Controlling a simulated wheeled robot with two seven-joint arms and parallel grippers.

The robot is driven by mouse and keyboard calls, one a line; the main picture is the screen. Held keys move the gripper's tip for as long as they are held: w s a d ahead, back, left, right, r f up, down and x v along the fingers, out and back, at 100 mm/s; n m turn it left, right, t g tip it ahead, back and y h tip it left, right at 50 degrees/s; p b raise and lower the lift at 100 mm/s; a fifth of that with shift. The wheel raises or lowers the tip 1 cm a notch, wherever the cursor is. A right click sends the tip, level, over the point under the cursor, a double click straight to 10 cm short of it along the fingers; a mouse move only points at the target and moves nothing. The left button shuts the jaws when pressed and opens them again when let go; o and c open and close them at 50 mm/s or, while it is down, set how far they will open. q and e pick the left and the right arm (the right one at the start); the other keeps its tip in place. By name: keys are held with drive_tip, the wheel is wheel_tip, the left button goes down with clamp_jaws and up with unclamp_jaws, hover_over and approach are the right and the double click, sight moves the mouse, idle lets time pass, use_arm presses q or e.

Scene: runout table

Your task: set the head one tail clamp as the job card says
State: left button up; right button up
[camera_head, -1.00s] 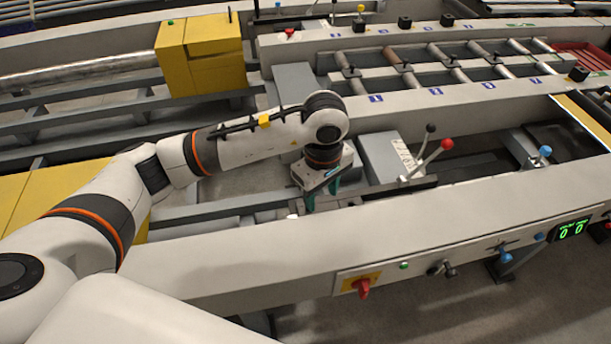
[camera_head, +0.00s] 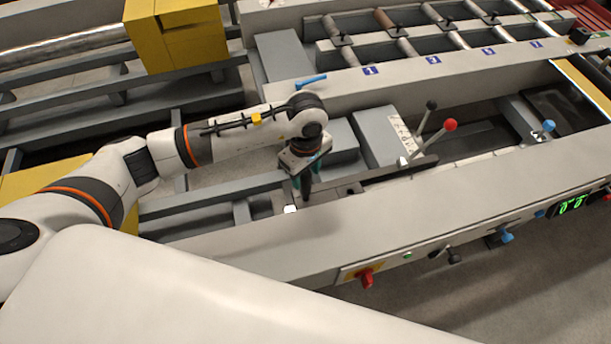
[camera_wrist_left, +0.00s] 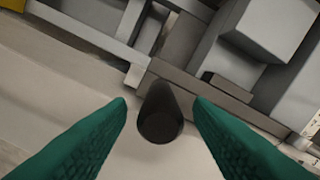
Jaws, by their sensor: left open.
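My left gripper (camera_head: 304,183) points down over the grey rail structure behind the front beam. Its green fingers are open. An upright dark round-ended handle (camera_wrist_left: 160,122) stands between the fingertips in the left wrist view, with a gap visible on both sides. Its foot meets a dark bar. In the head view the fingers mostly hide it. I cannot tell for sure whether it is the tail clamp's handle. A red-knobbed lever (camera_head: 450,125) and a black-knobbed lever (camera_head: 431,105) stand to the right. No job card can be made out. My right gripper is not in view.
A grey box (camera_head: 372,133) with a white label stands right of the gripper, close by. A blue handle (camera_head: 311,81) lies behind my wrist. The front beam (camera_head: 400,212) carries a red switch (camera_head: 366,278) and a green display (camera_head: 573,205).

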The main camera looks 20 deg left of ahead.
use_arm(q)
drive_tip(key=shift+f, duration=1.8)
clamp_jaws()
